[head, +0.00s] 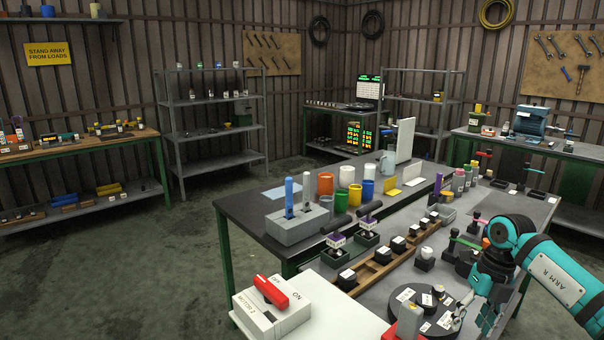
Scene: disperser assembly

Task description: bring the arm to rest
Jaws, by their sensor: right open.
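My right arm is teal and comes in from the right edge. My right gripper (468,318) points down at the lower right, over the near end of the bench (262,222). Its fingers are apart and I see nothing held between them. Beside its fingers, to the left, is a dark round plate (402,297) carrying small black labelled parts. The lower fingertips are close to the bottom edge of the picture, and I cannot tell whether they touch anything. My left gripper is not in view.
A grey block (290,228) holds blue and grey upright tools. Coloured cups (341,202) stand behind it. A wooden rail (383,268) carries black parts. A white switch box (272,318) with a red lever is at the front. The floor at left is clear.

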